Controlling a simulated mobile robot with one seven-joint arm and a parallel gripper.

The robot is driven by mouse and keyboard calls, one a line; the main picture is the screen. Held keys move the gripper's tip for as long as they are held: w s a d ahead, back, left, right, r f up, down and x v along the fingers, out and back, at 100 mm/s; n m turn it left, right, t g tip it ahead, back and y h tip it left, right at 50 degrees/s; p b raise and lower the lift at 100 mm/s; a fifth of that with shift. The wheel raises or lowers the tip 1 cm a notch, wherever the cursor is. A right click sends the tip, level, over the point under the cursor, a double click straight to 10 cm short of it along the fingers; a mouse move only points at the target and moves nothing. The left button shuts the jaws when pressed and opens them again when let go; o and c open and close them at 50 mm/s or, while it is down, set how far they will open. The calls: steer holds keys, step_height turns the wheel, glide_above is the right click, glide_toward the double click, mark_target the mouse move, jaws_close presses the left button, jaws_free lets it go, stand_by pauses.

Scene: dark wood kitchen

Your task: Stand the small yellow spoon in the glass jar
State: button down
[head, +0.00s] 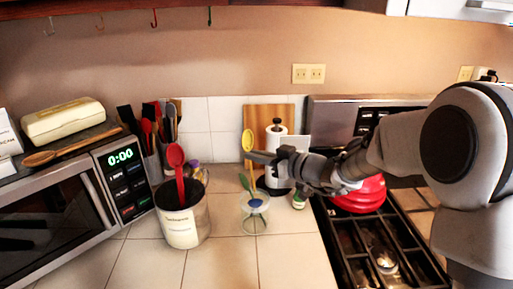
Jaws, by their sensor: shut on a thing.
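The small yellow spoon (248,141) is held upright, bowl up. My gripper (257,157) reaches in from the right and is shut on the spoon just below its bowl. The glass jar (255,224) stands on the tiled counter below the gripper, with a green spoon (244,182) and a blue utensil (255,203) in it. The yellow handle runs down to about the jar's rim; I cannot tell whether its lower end is inside the jar.
A labelled canister (182,226) with a red spoon (178,166) stands left of the jar, beside the microwave (62,205). A paper towel roll (276,150) and small bottle (299,199) are close right. The stove (375,245) holds a red pot (360,196). The front counter is clear.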

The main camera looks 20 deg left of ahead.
mark_target(253, 180)
steer(key=f+b, duration=0.2)
steer(key=b, duration=0.2)
steer(key=f+b, duration=0.3)
steer(key=b, duration=0.1)
steer(key=f+b, duration=0.3)
steer(key=b, duration=0.1)
steer(key=shift+s+d+f, duration=0.1)
steer(key=shift+d+f, duration=0.05)
steer(key=shift+d, duration=0.2)
stand_by(0.4)
steer(key=c, duration=0.9)
jaws_free()
steer(key=b+v, duration=0.1)
steer(key=v, duration=1.6)
steer(key=shift+s+d, duration=0.15)
steer(key=shift+d, duration=0.05)
